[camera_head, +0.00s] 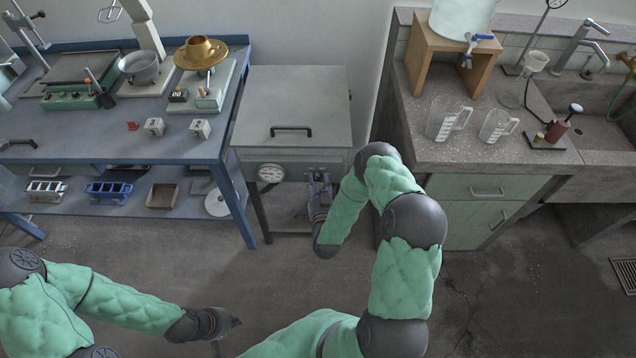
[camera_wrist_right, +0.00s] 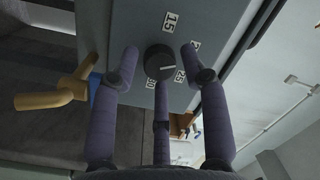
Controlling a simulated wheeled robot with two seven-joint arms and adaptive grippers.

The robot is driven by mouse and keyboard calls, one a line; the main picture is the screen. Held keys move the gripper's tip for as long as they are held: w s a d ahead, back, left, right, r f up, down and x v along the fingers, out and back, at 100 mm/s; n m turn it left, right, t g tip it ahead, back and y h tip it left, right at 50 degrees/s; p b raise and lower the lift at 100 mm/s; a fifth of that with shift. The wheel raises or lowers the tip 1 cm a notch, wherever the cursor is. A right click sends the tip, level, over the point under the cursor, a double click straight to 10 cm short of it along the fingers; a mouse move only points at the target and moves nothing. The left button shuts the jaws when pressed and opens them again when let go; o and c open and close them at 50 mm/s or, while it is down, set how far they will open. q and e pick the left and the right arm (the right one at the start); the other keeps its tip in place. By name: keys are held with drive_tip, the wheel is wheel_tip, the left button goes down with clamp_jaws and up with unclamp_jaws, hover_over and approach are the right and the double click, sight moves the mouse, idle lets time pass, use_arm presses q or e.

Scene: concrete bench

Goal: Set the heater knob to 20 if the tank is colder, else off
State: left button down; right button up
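The tank (camera_head: 291,110) is a grey metal box with a handled lid. A round white dial (camera_head: 271,173) is on its front; its reading is too small to make out. The dark round heater knob (camera_wrist_right: 160,62) shows in the right wrist view, with labels around it including 15 and 25; one label is partly hidden by a finger. Its white mark points right, roughly towards 25. My right gripper (camera_head: 320,184) is at the tank's front; in the wrist view its fingers (camera_wrist_right: 158,54) are spread either side of the knob, apart from it. My left gripper (camera_head: 234,322) hangs low over the floor, empty.
A brass tap (camera_wrist_right: 50,97) sticks out left of the knob in the wrist view. A blue bench (camera_head: 110,145) with instruments stands left of the tank. A stone counter (camera_head: 470,150) with measuring jugs and a sink stands right. The floor in front is clear.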

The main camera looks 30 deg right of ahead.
clamp_jaws()
drive_tip(key=shift+n, duration=0.3)
drive_tip(key=o, duration=0.5)
unclamp_jaws()
drive_tip(key=v, duration=1.2)
